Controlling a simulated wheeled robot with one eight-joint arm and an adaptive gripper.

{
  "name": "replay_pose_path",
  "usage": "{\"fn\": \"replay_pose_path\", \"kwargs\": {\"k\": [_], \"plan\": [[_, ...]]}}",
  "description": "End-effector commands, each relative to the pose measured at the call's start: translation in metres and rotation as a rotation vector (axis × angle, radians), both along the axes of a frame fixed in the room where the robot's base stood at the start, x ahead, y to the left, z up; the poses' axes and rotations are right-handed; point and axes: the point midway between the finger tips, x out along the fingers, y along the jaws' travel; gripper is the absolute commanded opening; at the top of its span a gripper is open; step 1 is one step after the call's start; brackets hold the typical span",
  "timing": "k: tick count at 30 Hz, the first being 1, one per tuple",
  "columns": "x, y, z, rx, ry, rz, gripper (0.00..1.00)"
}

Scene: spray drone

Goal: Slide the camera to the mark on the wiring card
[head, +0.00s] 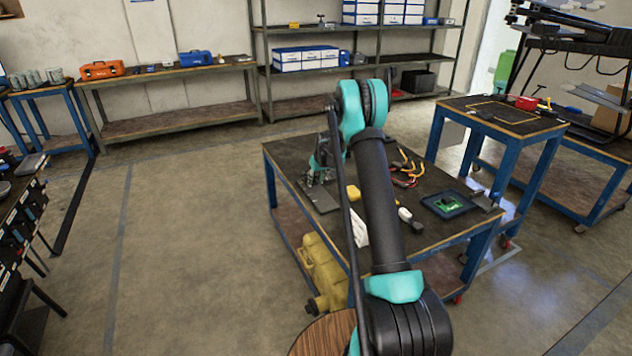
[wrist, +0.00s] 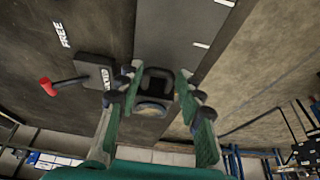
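My gripper (wrist: 160,75) points down over the left end of the work table, and its fingers stand apart. A small dark block with a round front, which looks like the camera (wrist: 153,87), is between the fingers. I cannot tell whether both fingers touch it. A smooth grey strip with white marks, likely the wiring card (wrist: 180,30), runs under the block to the top of the wrist view. In the head view a grey plate (head: 321,199) lies below my gripper (head: 318,178). The camera is too small to make out there.
A red-knobbed lever (wrist: 50,87) points left from a dark block lettered "HELD"; "FREE" (wrist: 62,34) is printed farther up. The table also holds a yellow block (head: 354,194), yellow-tipped cables (head: 406,170) and a dark tray (head: 449,204) with a green board.

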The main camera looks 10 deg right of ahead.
Motion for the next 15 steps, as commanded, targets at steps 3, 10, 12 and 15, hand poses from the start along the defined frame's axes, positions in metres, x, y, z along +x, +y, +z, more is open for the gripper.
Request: {"fn": "replay_pose_path", "kwargs": {"k": [3,10,12,15], "plan": [[0.0000,0.0000,0.0001,0.000,0.000,0.000,0.16],[0.0000,-0.0001,0.0001,0.000,0.000,0.000,0.00],[-0.0002,-0.0002,0.0001,0.000,0.000,0.000,0.00],[-0.0066,-0.0027,0.0002,0.000,0.000,-0.001,0.00]]}}
